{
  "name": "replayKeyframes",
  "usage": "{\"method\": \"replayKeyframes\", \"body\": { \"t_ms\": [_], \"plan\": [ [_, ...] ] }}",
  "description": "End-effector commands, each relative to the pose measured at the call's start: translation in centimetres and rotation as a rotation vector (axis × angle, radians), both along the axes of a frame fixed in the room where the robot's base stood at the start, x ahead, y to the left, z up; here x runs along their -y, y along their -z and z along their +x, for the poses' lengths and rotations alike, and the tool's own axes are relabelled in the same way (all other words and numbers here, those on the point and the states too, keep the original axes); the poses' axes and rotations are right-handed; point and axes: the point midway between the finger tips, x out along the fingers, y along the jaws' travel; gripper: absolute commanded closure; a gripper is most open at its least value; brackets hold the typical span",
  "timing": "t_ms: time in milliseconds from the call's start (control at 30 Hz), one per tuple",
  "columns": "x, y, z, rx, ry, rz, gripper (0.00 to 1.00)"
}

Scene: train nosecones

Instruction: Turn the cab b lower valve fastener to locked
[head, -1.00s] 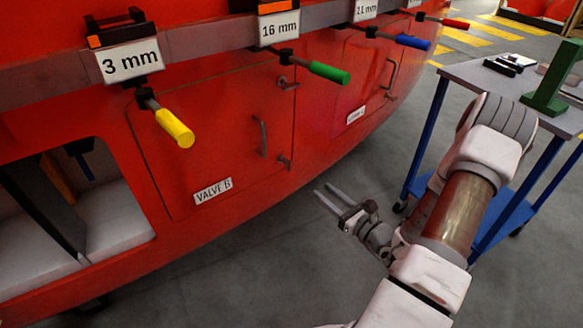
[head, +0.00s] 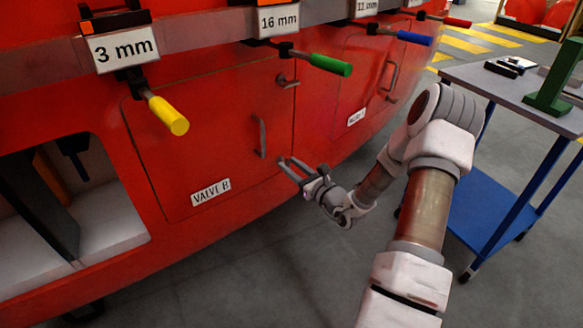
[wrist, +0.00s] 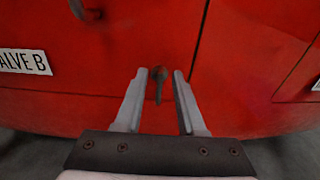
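The cab b lower valve fastener (wrist: 158,82) is a small dark lever on the red panel by the edge of the VALVE B door. In the wrist view its narrow end hangs straight down. My gripper (wrist: 160,75) is open, with one finger on each side of the lever and a gap on both sides. No touch shows, and I cannot tell how deep the fingers reach. In the head view my gripper (head: 288,164) is at the door's lower right edge and mostly hides the fastener.
The VALVE B door (head: 200,125) is closed, with a bar handle (head: 260,137) and an upper fastener (head: 287,82). Yellow (head: 168,115) and green (head: 330,65) handled tools hang above. A blue-legged cart (head: 490,210) stands at the right. The floor below the gripper is clear.

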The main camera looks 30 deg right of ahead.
Motion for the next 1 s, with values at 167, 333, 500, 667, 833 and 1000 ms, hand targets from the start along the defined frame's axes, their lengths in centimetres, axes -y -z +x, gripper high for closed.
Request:
{"method": "replayKeyframes", "body": {
  "t_ms": [167, 333, 500, 667, 833, 1000],
  "plan": [
    [0.00, 0.00, -0.02, 0.000, 0.000, 0.000, 0.65],
    [0.01, 0.01, -0.04, 0.000, 0.000, 0.000, 0.95],
    [0.01, 0.01, -0.05, 0.000, 0.000, 0.000, 1.00],
    [0.01, 0.02, -0.06, -0.001, 0.000, 0.000, 1.00],
    [0.03, -0.05, -0.06, -0.004, 0.000, 0.014, 1.00],
    [0.12, -0.24, -0.05, -0.017, 0.001, 0.071, 1.00]
  ]
}}
